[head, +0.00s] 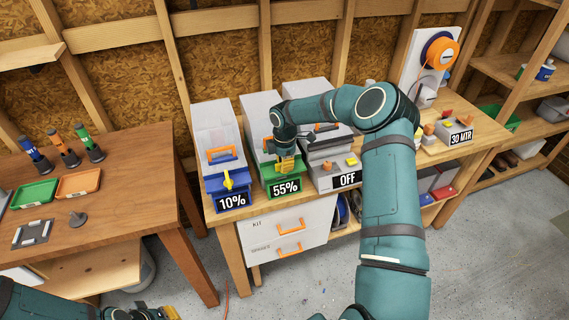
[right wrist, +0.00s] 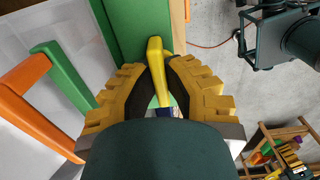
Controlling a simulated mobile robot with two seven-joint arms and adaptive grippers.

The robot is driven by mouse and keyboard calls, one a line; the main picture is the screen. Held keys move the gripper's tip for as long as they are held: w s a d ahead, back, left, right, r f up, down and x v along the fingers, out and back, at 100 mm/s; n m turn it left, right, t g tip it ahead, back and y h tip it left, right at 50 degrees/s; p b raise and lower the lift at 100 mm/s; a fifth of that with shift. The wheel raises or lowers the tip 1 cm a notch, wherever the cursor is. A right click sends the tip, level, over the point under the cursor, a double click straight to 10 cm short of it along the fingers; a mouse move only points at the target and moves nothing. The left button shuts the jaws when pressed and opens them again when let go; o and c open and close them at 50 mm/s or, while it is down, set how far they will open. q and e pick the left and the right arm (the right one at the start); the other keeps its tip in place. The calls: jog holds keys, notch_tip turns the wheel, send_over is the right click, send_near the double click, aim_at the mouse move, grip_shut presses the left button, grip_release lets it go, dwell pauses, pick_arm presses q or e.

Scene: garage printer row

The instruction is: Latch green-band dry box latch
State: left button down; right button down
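The green-band dry box (head: 262,110) stands between two other boxes on the workbench, with a "55%" label on its front. Its green front (right wrist: 138,30) fills the top of the right wrist view. My right gripper (head: 286,165) is at that front, above the label. In the right wrist view its fingers (right wrist: 157,75) are close together, with the yellow latch lever (right wrist: 155,52) between their tips. The lever's lower end is partly hidden by my gripper. My left gripper (head: 150,314) shows only partly at the bottom edge; its opening is unclear.
The blue-band box (head: 216,128) with its yellow latch stands close on the left. A grey box marked OFF (head: 330,172) stands close on the right. Drawers (head: 288,232) are below. A wooden table (head: 130,165) with trays is at left; grey floor (head: 300,285) lies in front.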

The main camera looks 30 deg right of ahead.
dwell(0.5)
jog(key=m+b, duration=0.2)
jog(key=m, duration=0.1)
jog(key=shift+f+m+b, duration=0.1)
jog(key=shift+m+b, duration=0.2)
jog(key=m+b, duration=0.2)
jog(key=m, duration=0.2)
jog(key=shift+m, duration=0.3)
jog(key=m+b, duration=0.1)
jog(key=m, duration=0.3)
jog(key=shift+m, duration=0.3)
jog(key=m+b, duration=0.1)
jog(key=m, duration=0.3)
jog(key=shift+m, duration=0.4)
jog(key=c, duration=1.3)
grip_release()
jog(key=shift+r, duration=0.25)
